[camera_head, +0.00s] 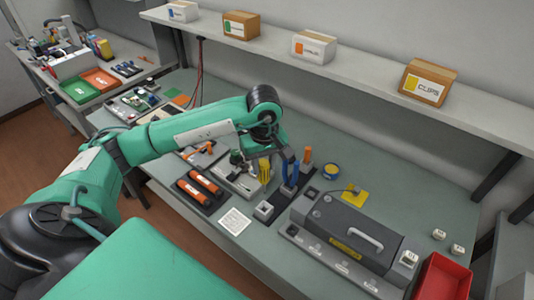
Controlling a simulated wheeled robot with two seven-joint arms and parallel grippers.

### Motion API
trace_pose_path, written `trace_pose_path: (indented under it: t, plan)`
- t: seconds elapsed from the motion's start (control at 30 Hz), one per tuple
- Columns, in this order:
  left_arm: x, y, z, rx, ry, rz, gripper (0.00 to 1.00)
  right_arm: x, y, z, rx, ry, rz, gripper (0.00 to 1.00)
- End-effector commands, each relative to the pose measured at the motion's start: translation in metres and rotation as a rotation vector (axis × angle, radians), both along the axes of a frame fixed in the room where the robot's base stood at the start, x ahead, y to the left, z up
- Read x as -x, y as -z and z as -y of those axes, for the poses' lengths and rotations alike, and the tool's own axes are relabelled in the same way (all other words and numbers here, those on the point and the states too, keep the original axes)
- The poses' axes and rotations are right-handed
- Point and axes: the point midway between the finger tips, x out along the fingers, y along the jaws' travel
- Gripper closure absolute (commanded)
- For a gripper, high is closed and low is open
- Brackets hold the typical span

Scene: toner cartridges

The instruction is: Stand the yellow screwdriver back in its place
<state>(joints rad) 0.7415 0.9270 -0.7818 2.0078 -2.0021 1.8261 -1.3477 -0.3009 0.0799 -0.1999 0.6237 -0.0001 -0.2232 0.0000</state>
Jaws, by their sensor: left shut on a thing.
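My left arm comes in from the left and bends down at the wrist. My left gripper (268,158) is low over the bench and small in the picture. It is shut on what looks like the yellow screwdriver (265,172), whose yellow handle shows just below the wrist. Whether its tip touches anything is hidden. A blue tool (289,182) and an orange-handled one (307,156) stand upright just to the right, by a dark strip (284,208). My right gripper is not in view.
Two orange-and-black cartridges (205,183) lie on a dark mat to the left. A grey machine with a handle (350,235) and a red bin (443,277) are to the right. A shelf (340,75) with labelled boxes runs above the bench's back.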

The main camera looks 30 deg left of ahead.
Motion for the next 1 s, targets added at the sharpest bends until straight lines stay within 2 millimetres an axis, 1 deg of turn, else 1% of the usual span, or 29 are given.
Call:
trace_pose_path:
  t: [0.17, 0.4, 0.6, 0.8, 1.0]
  plan:
    - [0.001, 0.011, 0.000, 0.000, -0.008, -0.001, 1.00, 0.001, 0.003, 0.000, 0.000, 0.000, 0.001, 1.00]
    - [0.001, 0.037, 0.000, 0.000, -0.007, -0.002, 1.00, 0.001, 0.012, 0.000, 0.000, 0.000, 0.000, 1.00]
    - [0.001, 0.055, 0.000, 0.000, -0.006, -0.001, 1.00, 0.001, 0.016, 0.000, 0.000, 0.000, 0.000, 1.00]
    - [0.000, 0.062, 0.000, -0.001, -0.005, 0.001, 1.00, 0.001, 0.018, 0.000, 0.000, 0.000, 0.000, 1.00]
    - [0.000, 0.063, 0.000, -0.001, -0.005, 0.001, 1.00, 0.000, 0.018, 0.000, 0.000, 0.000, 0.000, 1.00]
